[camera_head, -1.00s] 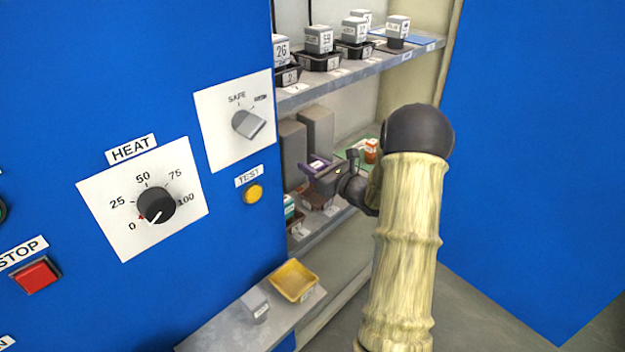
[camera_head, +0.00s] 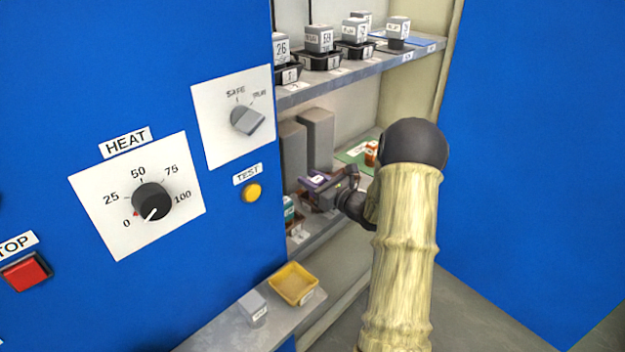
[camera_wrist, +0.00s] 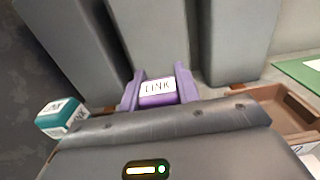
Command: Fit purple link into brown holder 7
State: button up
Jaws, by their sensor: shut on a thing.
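The purple link (camera_wrist: 157,92) has a white label reading LINK and is at the front of my gripper (camera_wrist: 160,105) in the wrist view. In the head view the purple link (camera_head: 314,181) is over the lower shelf, with my gripper (camera_head: 325,190) shut on it. A brown tray-like holder (camera_wrist: 280,105) is at the right in the wrist view, partly hidden behind my gripper; its number is not readable. I cannot tell whether another holder is beneath the link.
Tall grey blocks (camera_head: 318,138) stand behind the link. A teal-and-white box (camera_wrist: 60,114) is to its left. An orange item (camera_head: 371,153) on a green mat (camera_head: 352,157) is to the right. The upper shelf (camera_head: 340,75) is overhead; a yellow tray (camera_head: 293,284) is below.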

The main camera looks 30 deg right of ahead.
jog(key=o, duration=1.1)
jog(key=shift+c, duration=0.2)
jog(key=shift+r+p, duration=0.35)
jog(key=shift+r, duration=0.05)
jog(key=p+v, duration=0.2)
jog(key=v, duration=1)
jog(key=shift+p, duration=0.3)
